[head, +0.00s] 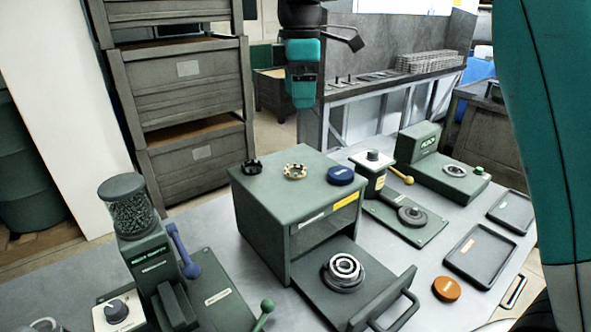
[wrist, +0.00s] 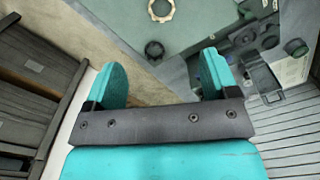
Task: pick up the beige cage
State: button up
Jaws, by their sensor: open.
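The beige cage (head: 295,171) is a notched ring lying flat on top of the green cabinet (head: 262,210), between a black cage and a blue cap. In the wrist view the beige cage (wrist: 161,10) shows at the top edge, partly cut off. My gripper (wrist: 163,70) is open with nothing between its teal fingers, and the cage lies beyond the fingertips. In the head view my gripper (head: 303,98) hangs above and behind the cabinet, well clear of the cage.
The black cage (head: 252,167) and blue cap (head: 340,175) flank the beige cage. A bearing (head: 343,271) sits on the open drawer. A granule dispenser (head: 131,206) stands left; a green machine (head: 420,143), dark trays (head: 480,252) and an orange cap (head: 447,289) are right.

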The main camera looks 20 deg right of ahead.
jog(key=p, duration=0.1)
send_over(296, 174)
jog(key=f, duration=1)
jog(key=shift+d+f, duration=0.25)
jog(key=shift+f, duration=0.1)
jog(key=shift+a+f+p, duration=0.15)
jog(key=shift+f+p, duration=0.4)
jog(key=shift+f, duration=0.8)
jog(key=shift+a+f+p, duration=0.15)
jog(key=shift+f+p, duration=0.35)
jog(key=shift+f, duration=0.8)
jog(key=c, duration=1)
